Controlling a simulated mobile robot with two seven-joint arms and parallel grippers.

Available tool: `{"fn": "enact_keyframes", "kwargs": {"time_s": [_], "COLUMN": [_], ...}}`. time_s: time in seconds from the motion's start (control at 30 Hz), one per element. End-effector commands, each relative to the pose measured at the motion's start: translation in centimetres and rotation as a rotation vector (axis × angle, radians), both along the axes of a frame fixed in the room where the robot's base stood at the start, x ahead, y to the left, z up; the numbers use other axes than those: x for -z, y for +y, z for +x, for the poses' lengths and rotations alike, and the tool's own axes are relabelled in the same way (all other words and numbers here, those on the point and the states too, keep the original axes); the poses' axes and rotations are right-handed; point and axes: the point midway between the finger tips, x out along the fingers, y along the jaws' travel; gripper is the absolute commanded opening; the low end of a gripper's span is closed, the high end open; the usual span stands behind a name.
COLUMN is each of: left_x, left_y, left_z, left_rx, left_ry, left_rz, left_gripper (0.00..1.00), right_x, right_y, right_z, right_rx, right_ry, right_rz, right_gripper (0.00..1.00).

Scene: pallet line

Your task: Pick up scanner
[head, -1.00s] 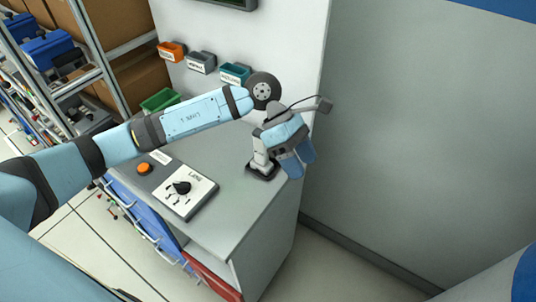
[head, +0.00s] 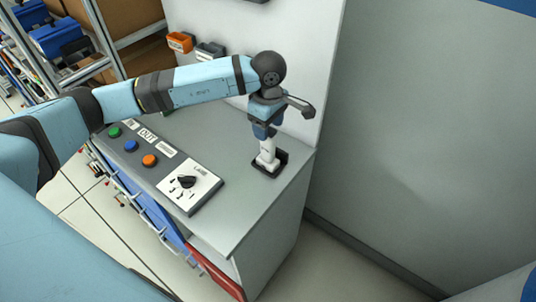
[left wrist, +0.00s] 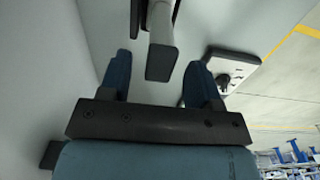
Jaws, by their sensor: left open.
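The scanner (head: 267,155) is white and grey and stands upright in a black holder (head: 281,166) on the grey cabinet top, near its right edge. My left gripper (head: 264,130) is directly above it, pointing down, with its blue fingers at the scanner's upper part. In the left wrist view a pale, dark-edged piece, likely the scanner (left wrist: 161,62), shows between the two open blue fingers, with a gap on each side. The gripper hides the scanner's top in the head view. My right gripper is not in view.
A control panel with a black dial (head: 187,182) and several coloured buttons lies left of the scanner on the cabinet top (head: 232,212). A white back panel (head: 305,60) rises behind, with small bins (head: 180,42) on it. A large grey wall stands to the right.

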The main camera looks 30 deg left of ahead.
Motion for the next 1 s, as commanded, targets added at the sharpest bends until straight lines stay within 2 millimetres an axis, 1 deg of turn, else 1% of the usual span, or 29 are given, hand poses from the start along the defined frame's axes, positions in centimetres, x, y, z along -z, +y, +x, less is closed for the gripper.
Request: {"fn": "enact_keyframes", "kwargs": {"time_s": [0.17,0.3,0.43,0.5,0.67,0.7,0.87,0.9,0.93,1.0], "left_x": [1.1,3.1,4.9,5.3,5.3,5.3,5.3,5.3,5.3,5.2], "left_y": [0.0,0.1,0.1,0.1,0.1,0.1,0.1,0.1,0.1,0.1], "left_z": [-0.1,-0.1,-0.1,0.0,0.0,0.0,0.0,0.0,0.0,0.0], "left_rx": [0.001,-0.001,0.000,0.000,0.000,0.000,0.000,0.000,0.000,0.000], "left_ry": [0.002,0.004,0.002,0.000,-0.001,-0.001,-0.001,-0.001,0.000,-0.001], "left_rz": [-0.002,-0.001,-0.002,-0.002,-0.002,-0.001,-0.001,-0.001,-0.001,-0.002], "left_gripper": [0.57,0.57,0.57,0.57,0.57,0.48,0.12,0.02,0.00,0.00], "right_x": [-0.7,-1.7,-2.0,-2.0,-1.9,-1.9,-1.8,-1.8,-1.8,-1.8], "right_y": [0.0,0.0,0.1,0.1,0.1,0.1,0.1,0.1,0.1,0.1], "right_z": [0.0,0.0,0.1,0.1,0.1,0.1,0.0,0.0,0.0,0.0], "right_rx": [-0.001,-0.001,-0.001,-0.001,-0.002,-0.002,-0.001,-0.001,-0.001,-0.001], "right_ry": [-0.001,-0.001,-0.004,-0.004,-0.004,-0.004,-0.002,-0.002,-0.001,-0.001], "right_rz": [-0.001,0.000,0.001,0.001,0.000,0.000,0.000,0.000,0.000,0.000], "right_gripper": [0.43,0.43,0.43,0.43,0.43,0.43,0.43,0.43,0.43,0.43]}}
